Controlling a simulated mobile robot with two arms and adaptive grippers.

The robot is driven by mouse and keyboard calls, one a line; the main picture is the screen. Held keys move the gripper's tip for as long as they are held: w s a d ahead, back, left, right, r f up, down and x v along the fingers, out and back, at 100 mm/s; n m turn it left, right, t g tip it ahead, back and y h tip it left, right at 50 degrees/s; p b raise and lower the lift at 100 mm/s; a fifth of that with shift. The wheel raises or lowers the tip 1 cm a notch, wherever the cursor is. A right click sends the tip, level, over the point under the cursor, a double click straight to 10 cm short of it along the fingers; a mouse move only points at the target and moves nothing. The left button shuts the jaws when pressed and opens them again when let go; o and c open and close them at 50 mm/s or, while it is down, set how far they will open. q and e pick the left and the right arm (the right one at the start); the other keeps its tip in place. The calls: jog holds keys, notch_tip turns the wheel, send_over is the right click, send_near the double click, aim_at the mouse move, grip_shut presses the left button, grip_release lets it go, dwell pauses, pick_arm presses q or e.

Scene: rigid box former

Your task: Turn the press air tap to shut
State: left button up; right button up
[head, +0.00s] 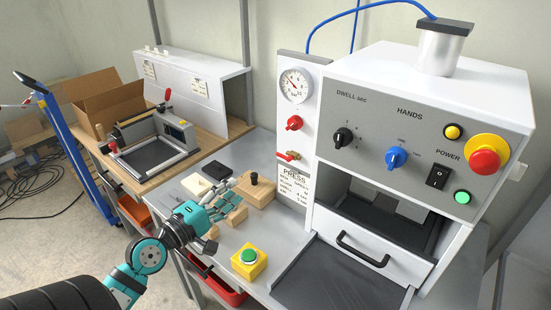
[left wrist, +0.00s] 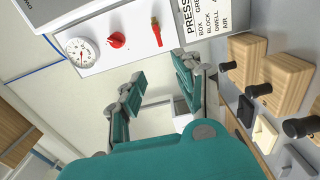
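The press air tap (head: 286,156) is a red lever on a brass body, low on the white panel beside the press, just above the PRESS label. Its lever lies roughly horizontal in the head view. It also shows in the left wrist view (left wrist: 156,32), beyond the fingertips. My left gripper (head: 222,207) is left of and below the tap, over the bench near the wooden blocks. In the left wrist view its teal fingers (left wrist: 158,70) are spread apart with nothing between them. The gripper does not touch the tap. My right gripper is out of view.
A round gauge (head: 295,85) and a red knob (head: 294,123) sit above the tap. Wooden blocks (head: 256,192) with black knobs stand on the bench beside the gripper. A yellow box with a green button (head: 249,263) stands in front. The press (head: 420,120) is at right.

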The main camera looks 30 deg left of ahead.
pick_arm(q)
jog(key=p, duration=0.3)
send_near(280, 156)
jog(key=w+p, duration=0.2)
jog(key=w, duration=0.6)
jog(key=shift+w+d, duration=0.2)
jog(key=shift+w, duration=0.05)
grip_shut()
